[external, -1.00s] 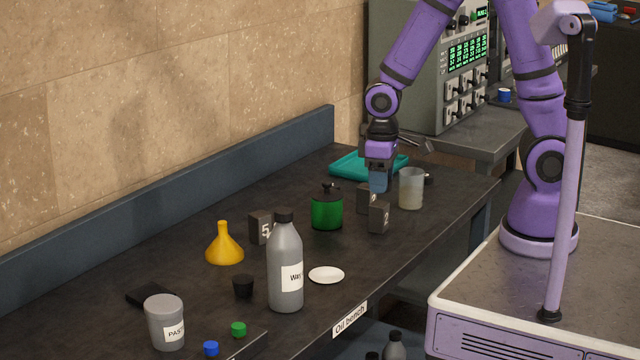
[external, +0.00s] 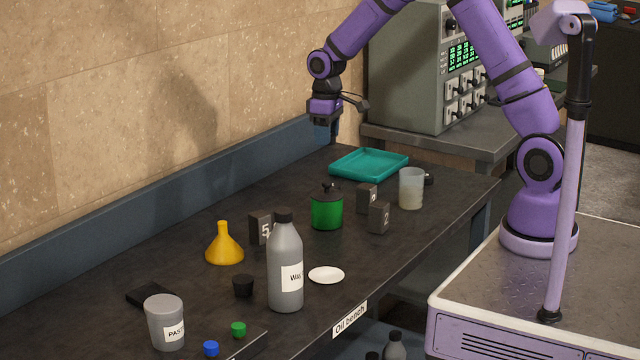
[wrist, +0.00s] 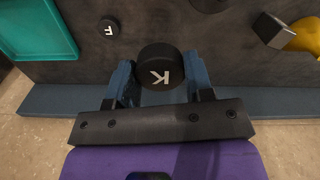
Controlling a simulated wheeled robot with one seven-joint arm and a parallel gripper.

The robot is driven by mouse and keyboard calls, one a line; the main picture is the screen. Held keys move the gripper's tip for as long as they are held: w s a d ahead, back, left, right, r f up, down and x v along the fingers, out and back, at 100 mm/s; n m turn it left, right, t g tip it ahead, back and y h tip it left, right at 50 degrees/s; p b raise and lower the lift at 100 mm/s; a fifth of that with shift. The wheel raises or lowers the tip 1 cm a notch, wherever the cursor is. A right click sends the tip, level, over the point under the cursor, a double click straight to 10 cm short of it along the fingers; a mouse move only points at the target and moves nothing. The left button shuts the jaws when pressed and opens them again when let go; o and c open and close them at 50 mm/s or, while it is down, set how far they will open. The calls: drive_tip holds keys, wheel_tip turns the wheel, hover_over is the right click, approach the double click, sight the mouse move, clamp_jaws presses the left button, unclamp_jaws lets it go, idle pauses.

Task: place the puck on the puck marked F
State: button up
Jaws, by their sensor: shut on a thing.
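A black puck marked K (wrist: 160,68) is held between the blue fingers of my gripper (wrist: 160,88) in the wrist view. My gripper also shows in the external view (external: 324,134), above the back of the bench near the wall; the held puck is not clear there. The black puck marked F (wrist: 108,29) lies on the bench beside the teal tray, up and left of the held puck in the wrist view. Nothing stands on it. I cannot make out the F puck in the external view.
The teal tray (external: 369,163) lies on the dark bench. A green pot (external: 327,209), numbered blocks (external: 379,217), a beaker (external: 411,188), a yellow funnel (external: 224,244) and a grey bottle (external: 286,265) stand around. A blue backsplash (external: 180,239) runs along the wall.

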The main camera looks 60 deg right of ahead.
drive_tip(key=w+d, duration=0.5)
drive_tip(key=d, duration=0.6)
wheel_tip(320, 180, down, 11)
drive_tip(key=shift+w+f, duration=0.15)
drive_tip(key=shift+a+f, duration=0.1)
drive_tip(key=shift+f, duration=2)
drive_tip(key=o, duration=0.9)
drive_tip(key=shift+f, duration=0.1)
